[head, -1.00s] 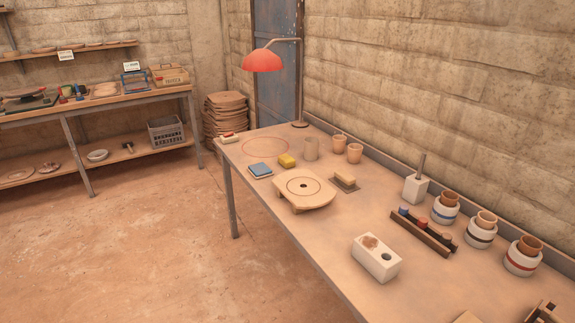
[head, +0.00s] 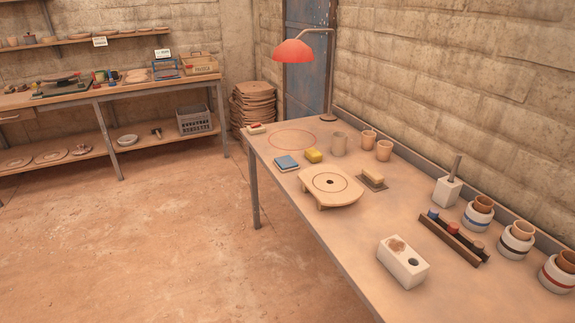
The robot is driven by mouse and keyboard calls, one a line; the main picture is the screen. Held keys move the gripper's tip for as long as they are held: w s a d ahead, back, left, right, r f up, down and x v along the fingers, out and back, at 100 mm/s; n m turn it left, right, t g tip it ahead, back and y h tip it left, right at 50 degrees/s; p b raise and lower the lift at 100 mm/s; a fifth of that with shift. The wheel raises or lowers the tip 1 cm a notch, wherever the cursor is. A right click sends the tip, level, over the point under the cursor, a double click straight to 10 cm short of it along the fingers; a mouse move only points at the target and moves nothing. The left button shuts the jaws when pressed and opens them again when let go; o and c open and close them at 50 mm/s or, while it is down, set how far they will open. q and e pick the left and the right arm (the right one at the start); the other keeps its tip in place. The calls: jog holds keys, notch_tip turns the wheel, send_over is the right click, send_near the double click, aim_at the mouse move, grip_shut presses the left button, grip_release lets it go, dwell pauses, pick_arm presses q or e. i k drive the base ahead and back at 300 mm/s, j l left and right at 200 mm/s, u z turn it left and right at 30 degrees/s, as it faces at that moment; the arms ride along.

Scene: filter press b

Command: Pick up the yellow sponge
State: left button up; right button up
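The yellow sponge (head: 313,155) is a small block lying on the long workbench (head: 335,235), toward its far end. It sits between a blue cloth or pad (head: 286,162) on its left and a grey-tan cup (head: 339,144) on its right. A round wooden stand with a dark centre hole (head: 330,184) is just in front of it. Neither of my grippers shows in the head view.
A red lamp (head: 293,51) hangs over the bench's far end. The floor left of the bench is clear.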

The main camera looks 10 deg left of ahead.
aim_at(314, 156)
jog(key=z, duration=0.45)
jog(key=i+j+z, duration=0.55)
jog(key=j, duration=0.2)
jog(key=i+j+z, duration=0.1)
jog(key=j+z, duration=0.15)
jog(key=j, duration=0.15)
